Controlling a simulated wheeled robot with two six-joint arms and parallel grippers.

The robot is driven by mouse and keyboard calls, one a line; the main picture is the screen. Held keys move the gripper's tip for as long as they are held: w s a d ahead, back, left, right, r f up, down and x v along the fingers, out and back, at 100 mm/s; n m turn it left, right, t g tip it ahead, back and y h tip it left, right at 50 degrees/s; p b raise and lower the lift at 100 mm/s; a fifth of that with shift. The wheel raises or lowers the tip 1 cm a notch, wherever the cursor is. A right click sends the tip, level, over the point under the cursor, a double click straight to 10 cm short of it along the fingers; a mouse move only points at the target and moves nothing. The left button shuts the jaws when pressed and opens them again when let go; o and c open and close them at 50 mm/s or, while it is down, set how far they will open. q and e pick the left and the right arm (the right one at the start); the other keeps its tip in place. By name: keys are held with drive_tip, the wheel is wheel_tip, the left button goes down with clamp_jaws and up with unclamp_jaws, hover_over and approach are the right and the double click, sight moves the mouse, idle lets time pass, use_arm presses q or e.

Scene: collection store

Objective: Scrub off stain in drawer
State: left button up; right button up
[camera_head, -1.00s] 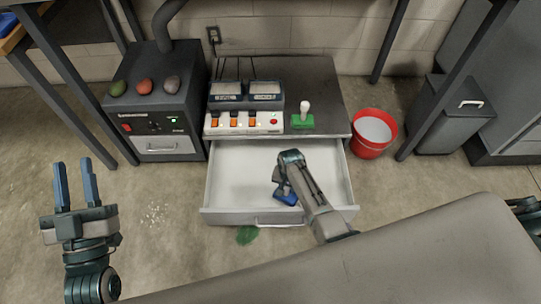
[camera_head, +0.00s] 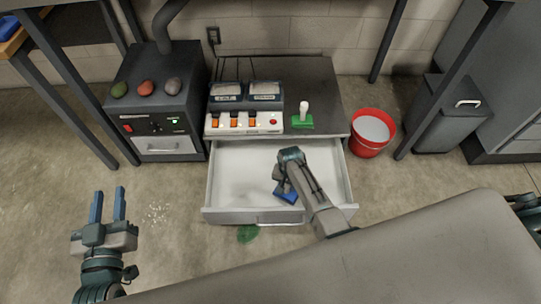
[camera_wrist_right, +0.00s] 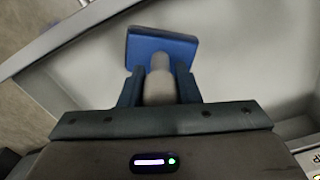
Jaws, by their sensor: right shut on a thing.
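The drawer (camera_head: 240,188) is pulled open under the dark cabinet top, with a pale inside. My right gripper (camera_wrist_right: 160,88) is shut on the grey handle of a blue scrubber (camera_wrist_right: 163,48). In the head view the scrubber (camera_head: 287,194) is inside the drawer, near its front right part, partly hidden by my right arm. I cannot tell whether its head touches the drawer floor. I see no clear stain inside the drawer; the arm covers part of it. My left gripper (camera_head: 108,207) is open and empty above the floor at the left.
A green-based brush (camera_head: 303,121) with a white handle and a switch panel (camera_head: 243,123) stand on the cabinet. A red bucket (camera_head: 369,146) is on the right, a dark furnace-like box (camera_head: 152,100) on the left. A green patch (camera_head: 247,234) lies on the floor before the drawer.

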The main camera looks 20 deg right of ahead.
drive_tip(key=shift+r+p, duration=0.65)
drive_tip(key=shift+p, duration=0.05)
drive_tip(key=shift+r+p, duration=0.3)
use_arm(q)
drive_tip(key=s+f+g, duration=0.8)
drive_tip(key=f, duration=0.3)
drive_tip(key=shift+d+f+h+p, duration=0.15)
drive_tip(key=shift+d+h+p, duration=0.15)
drive_tip(key=shift+d+p, duration=0.1)
use_arm(e)
drive_tip(key=shift+r, duration=0.3)
use_arm(q)
drive_tip(key=shift+s, duration=0.1)
use_arm(e)
drive_tip(key=shift+r, duration=0.1)
